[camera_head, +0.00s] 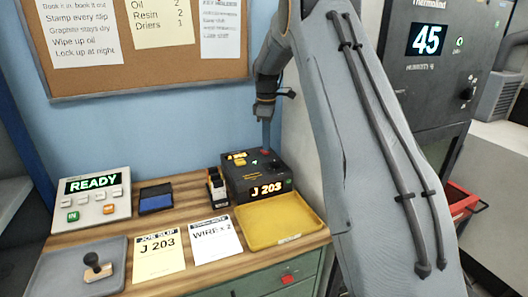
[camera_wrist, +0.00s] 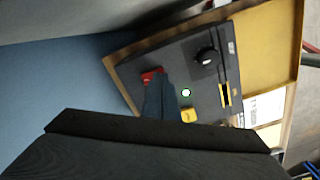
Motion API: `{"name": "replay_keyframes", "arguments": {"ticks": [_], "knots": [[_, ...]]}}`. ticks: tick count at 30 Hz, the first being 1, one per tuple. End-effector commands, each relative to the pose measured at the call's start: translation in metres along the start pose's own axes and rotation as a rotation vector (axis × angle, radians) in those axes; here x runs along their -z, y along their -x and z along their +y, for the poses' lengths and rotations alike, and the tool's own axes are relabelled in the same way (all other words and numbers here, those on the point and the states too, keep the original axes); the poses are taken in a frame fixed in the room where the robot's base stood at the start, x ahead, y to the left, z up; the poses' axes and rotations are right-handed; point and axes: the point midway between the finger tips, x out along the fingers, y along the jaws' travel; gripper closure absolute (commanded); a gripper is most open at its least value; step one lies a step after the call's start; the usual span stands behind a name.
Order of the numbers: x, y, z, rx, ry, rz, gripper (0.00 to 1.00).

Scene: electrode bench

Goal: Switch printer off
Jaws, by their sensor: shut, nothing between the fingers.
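The printer (camera_head: 240,187) is a dark box on the wooden bench with a lit "J 203" display (camera_head: 267,189) on its front. Its top (camera_wrist: 178,58) fills much of the wrist view. On it are a red button (camera_wrist: 150,75), a black knob (camera_wrist: 206,57), a yellow button (camera_wrist: 189,115) and a lit green lamp (camera_wrist: 186,93). My gripper (camera_head: 266,147) is shut and empty, pointing down at the printer's top back area. In the wrist view its fingertips (camera_wrist: 157,82) are right at the red button and partly cover it. I cannot tell whether they touch it.
A yellow tray (camera_head: 275,237) lies in front of the printer. A small stamp holder (camera_head: 216,187) stands close at its left. A "READY" console (camera_head: 92,212), a blue pad (camera_head: 156,203), paper slips (camera_head: 158,265) and a grey tray (camera_head: 50,277) with a stamp are further left. A wall stands close behind.

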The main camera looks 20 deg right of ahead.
Motion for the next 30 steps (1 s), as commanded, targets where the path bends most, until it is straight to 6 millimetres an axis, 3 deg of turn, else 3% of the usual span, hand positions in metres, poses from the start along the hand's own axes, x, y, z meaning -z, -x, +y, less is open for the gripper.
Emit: {"name": "replay_keyframes", "arguments": {"ticks": [30], "knots": [[0.0000,-0.0099,0.0001,0.000,0.000,0.000,1.00]]}}
